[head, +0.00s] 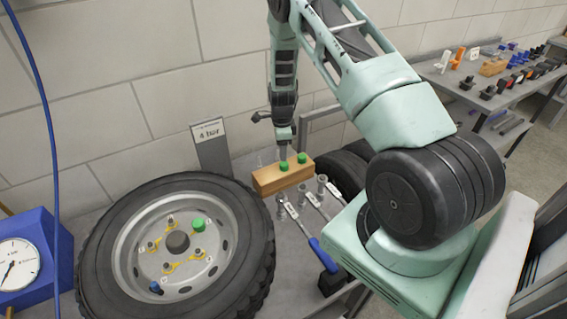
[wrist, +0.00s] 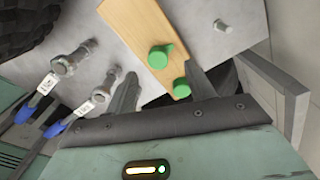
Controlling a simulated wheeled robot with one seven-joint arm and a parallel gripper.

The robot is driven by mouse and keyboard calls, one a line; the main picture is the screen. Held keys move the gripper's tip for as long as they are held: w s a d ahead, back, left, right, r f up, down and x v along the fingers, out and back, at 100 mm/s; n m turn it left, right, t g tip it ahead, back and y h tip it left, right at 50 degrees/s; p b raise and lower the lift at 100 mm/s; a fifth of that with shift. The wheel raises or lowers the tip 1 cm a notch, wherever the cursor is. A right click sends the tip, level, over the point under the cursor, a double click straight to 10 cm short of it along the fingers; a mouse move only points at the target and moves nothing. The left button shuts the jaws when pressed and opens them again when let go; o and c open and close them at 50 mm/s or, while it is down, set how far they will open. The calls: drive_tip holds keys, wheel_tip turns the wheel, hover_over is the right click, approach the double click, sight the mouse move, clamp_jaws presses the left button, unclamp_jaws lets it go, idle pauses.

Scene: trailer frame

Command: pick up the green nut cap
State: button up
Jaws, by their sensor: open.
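Two green nut caps stand on a wooden block, a left one (head: 284,167) and a right one (head: 303,158). A third green cap (head: 198,224) sits on the wheel. My gripper (head: 283,150) points down over the block, at the left cap in the head view. In the wrist view my gripper (wrist: 163,86) is open and empty. One cap (wrist: 181,88) shows near the right finger, and the other cap (wrist: 159,57) lies beyond the fingertips. I cannot tell the exact height of the fingers over the caps.
The wooden block (head: 270,183) lies on a grey table. The wheel (head: 100,240) fills the table's left. Several tools with metal sockets (head: 291,209) lie in front of the block. A grey sign (head: 212,150) stands behind. A blue gauge box (head: 50,240) is far left.

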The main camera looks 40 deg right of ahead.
sight(284, 163)
drive_tip(key=shift+s+d+f+p, duration=0.1)
drive_tip(key=shift+s+f+p, duration=0.1)
drive_tip(key=shift+f+p, duration=0.7)
drive_tip(key=shift+s+f+p, duration=0.2)
drive_tip(key=shift+f+p, duration=0.2)
drive_tip(key=shift+f, duration=1.75)
drive_tip(key=c, duration=1)
